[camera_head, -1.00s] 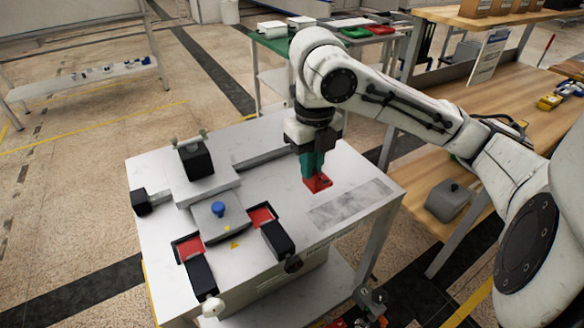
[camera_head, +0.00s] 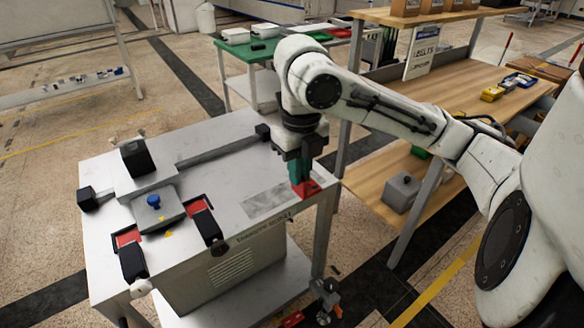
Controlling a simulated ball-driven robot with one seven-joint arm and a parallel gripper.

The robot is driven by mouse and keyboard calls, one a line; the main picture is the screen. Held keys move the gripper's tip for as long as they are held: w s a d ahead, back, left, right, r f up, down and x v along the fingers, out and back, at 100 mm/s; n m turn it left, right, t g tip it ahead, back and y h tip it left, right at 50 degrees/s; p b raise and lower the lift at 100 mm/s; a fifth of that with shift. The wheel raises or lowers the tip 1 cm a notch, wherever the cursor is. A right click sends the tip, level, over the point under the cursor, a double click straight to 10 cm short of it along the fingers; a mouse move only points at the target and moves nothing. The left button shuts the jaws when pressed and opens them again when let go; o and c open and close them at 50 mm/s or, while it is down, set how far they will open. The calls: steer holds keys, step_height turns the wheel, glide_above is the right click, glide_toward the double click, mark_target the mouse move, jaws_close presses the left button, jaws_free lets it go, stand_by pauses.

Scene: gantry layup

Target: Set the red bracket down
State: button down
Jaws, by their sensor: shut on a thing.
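The red bracket (camera_head: 308,189) is at the right corner of the white worktable (camera_head: 222,150). My gripper (camera_head: 300,180), with green fingers, points down and is shut on the bracket. The bracket is at the right end of a grey rectangular patch (camera_head: 262,201) on the tabletop. I cannot tell whether it touches the tabletop or is just above it. The fingers hide part of the bracket.
A clamp fixture with a blue knob (camera_head: 154,201) and red pads (camera_head: 128,237) fills the table's left half. A wooden bench (camera_head: 455,90) stands to the right, with a grey block (camera_head: 402,190) on its lower shelf. A green-topped table (camera_head: 250,48) stands behind.

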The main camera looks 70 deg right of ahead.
steer(key=w+a+f+m, duration=0.4)
steer(key=a+f+m, duration=0.4)
steer(key=f, duration=0.3)
steer(key=w+a+f+m, duration=0.5)
steer(key=a+f+m, duration=0.4)
steer(key=f+m, duration=0.2)
steer(key=w+a+f+m, duration=0.4)
steer(key=a+f+m, duration=0.5)
steer(key=f, duration=0.4)
steer(key=shift+w+f+m, duration=0.25)
steer(key=shift+w+m, duration=0.05)
steer(key=shift+m, duration=0.2)
